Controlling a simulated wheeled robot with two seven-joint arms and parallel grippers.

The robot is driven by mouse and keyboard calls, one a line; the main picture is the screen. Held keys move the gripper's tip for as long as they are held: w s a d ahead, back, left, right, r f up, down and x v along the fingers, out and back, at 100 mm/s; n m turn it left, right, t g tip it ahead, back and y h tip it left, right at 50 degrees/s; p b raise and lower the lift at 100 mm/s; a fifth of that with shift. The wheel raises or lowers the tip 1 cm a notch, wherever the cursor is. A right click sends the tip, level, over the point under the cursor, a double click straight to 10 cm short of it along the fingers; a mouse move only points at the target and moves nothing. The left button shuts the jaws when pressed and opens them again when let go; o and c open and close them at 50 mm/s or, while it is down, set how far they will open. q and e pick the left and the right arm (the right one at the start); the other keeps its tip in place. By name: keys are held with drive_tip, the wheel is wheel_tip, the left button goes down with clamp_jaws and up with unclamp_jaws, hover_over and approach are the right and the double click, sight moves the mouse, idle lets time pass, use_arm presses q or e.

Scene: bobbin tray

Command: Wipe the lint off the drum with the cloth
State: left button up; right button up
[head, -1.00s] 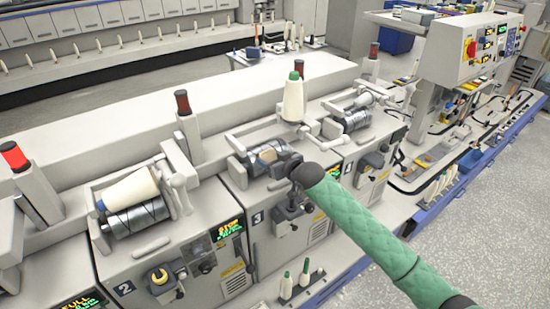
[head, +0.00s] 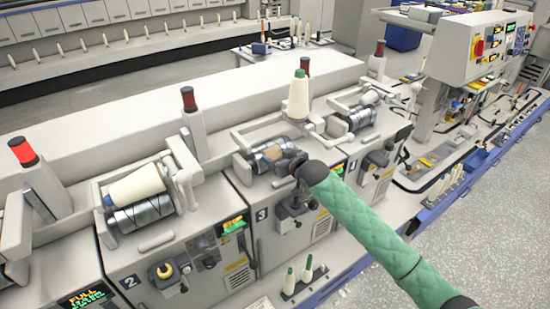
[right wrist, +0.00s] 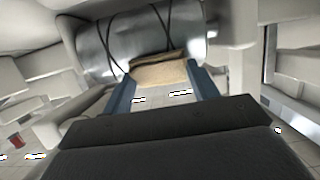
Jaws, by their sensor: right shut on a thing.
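The drum (head: 284,147) of unit 3 is a shiny grey metal cylinder. In the right wrist view the drum (right wrist: 95,50) lies across the top and carries thin dark curved lines; I cannot make out lint on it. A folded tan cloth (right wrist: 160,72) is between the blue fingers of my right gripper (right wrist: 163,88), which is shut on it. The cloth is up against the drum's near side. In the head view the cloth (head: 271,153) shows as a small tan patch, and my right gripper is partly hidden by its own wrist. My left gripper is not in view.
A white cone with a green tip (head: 299,97) stands just behind the drum. Unit 2, with a yarn package (head: 137,186) on its drum, is to the left. Another drum (head: 360,119) is to the right. Green-tipped bobbins (head: 307,268) stand at the front. The aisle floor is clear.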

drive_tip(key=w+d, duration=0.1)
drive_tip(key=d, duration=0.1)
drive_tip(key=w+d, duration=0.2)
drive_tip(key=shift+w+d, duration=0.1)
drive_tip(key=shift+d, duration=0.1)
idle(1.0)
drive_tip(key=s+d+r+p, duration=0.3)
drive_tip(key=s+r+p, duration=0.1)
drive_tip(key=p, duration=0.1)
drive_tip(key=shift+s+r, duration=0.2)
drive_tip(key=shift+r, duration=0.05)
idle(0.5)
idle(0.4)
